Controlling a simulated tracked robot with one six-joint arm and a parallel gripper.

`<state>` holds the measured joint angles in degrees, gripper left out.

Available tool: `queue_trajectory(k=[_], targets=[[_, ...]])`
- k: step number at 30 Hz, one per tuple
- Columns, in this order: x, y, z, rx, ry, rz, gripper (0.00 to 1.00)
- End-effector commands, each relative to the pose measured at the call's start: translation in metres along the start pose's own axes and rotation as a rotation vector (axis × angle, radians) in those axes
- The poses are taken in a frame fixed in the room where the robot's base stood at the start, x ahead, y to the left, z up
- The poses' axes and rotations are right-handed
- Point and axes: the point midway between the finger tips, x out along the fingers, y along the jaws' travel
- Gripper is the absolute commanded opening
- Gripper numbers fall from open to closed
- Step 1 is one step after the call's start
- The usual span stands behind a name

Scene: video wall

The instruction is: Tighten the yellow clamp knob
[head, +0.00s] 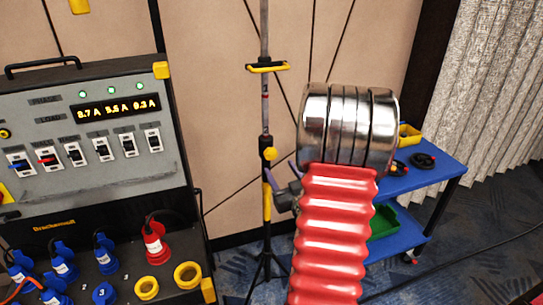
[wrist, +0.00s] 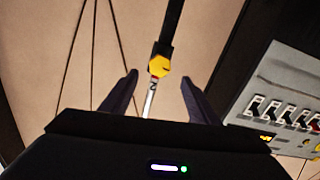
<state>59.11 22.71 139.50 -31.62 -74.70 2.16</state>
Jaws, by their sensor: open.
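In the wrist view the knob (wrist: 159,66) is a yellow faceted head on the pole, centred between the tips of my gripper (wrist: 159,77). The two dark fingers are apart, one on each side, with visible gaps to the knob. In the head view my gripper (head: 284,184) is partly hidden behind my arm, just below and right of the knob. I cannot tell the remaining depth between fingers and knob.
A power distribution box (head: 95,130) with switches and plugs stands at left; its panel (wrist: 285,95) shows at right in the wrist view. A blue trolley (head: 425,178) stands at right. The pole also carries a yellow bar (head: 267,67). A panelled wall is behind.

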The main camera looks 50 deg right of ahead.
Motion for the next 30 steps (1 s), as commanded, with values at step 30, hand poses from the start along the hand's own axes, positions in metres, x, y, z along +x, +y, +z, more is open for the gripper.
queue_trajectory(k=[30], targets=[[0.097, 0.001, 0.000, 0.001, 0.000, 0.002, 0.55]])
